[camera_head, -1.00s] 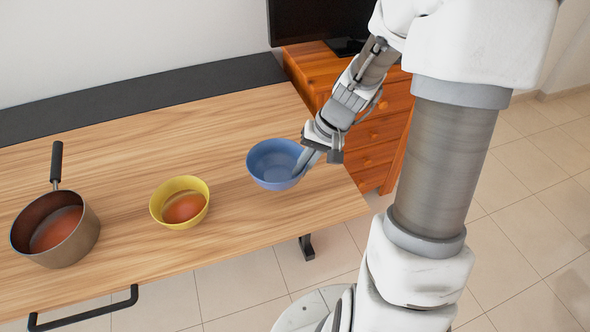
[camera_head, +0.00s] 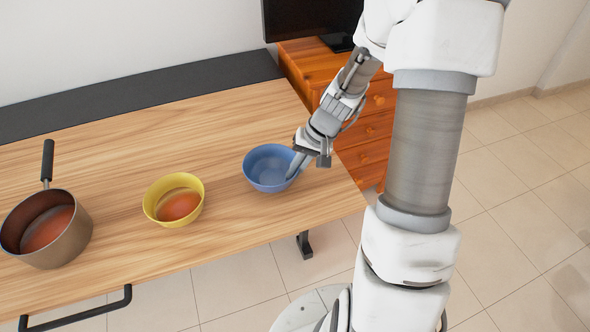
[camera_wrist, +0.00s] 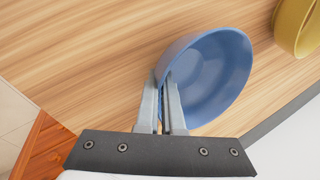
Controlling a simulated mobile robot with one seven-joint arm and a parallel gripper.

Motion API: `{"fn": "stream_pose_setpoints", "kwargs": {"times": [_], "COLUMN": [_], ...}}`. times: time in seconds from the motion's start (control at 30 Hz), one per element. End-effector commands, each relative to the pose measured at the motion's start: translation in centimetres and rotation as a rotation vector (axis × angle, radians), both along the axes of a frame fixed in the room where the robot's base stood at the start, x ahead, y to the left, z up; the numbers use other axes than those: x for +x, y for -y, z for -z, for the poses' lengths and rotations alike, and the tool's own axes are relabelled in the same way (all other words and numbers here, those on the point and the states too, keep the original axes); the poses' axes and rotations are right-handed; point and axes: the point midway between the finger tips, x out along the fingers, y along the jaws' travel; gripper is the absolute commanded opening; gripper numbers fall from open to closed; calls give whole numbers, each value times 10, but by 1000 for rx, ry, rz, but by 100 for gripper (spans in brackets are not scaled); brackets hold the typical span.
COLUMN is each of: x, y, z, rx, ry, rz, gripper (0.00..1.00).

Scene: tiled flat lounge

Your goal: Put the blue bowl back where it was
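The blue bowl (camera_head: 262,166) is upright at the right end of the wooden table (camera_head: 120,150), and it also shows in the wrist view (camera_wrist: 215,75). My gripper (camera_head: 293,174) reaches down to the bowl's right side. In the wrist view my gripper (camera_wrist: 163,90) has its fingers close together on the bowl's wall, one inside and one outside. It looks shut on the rim. I cannot tell whether the bowl's base touches the table.
A yellow bowl (camera_head: 160,208) with a brown-orange round thing in it stands left of the blue bowl. A saucepan (camera_head: 70,242) stands further left. A wooden drawer unit (camera_head: 372,130) with a dark screen (camera_head: 310,18) is behind. The table's middle back is bare.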

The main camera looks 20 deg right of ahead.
Motion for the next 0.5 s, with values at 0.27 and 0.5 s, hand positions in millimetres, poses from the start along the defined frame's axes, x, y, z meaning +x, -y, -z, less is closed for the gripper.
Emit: {"fn": "stream_pose_setpoints", "kwargs": {"times": [0.27, 0.5], "x": [0, 0], "y": [0, 0], "z": [0, -2], "rx": [0, 0], "ry": [0, 0], "rz": [0, 0], "gripper": [34, 34]}}
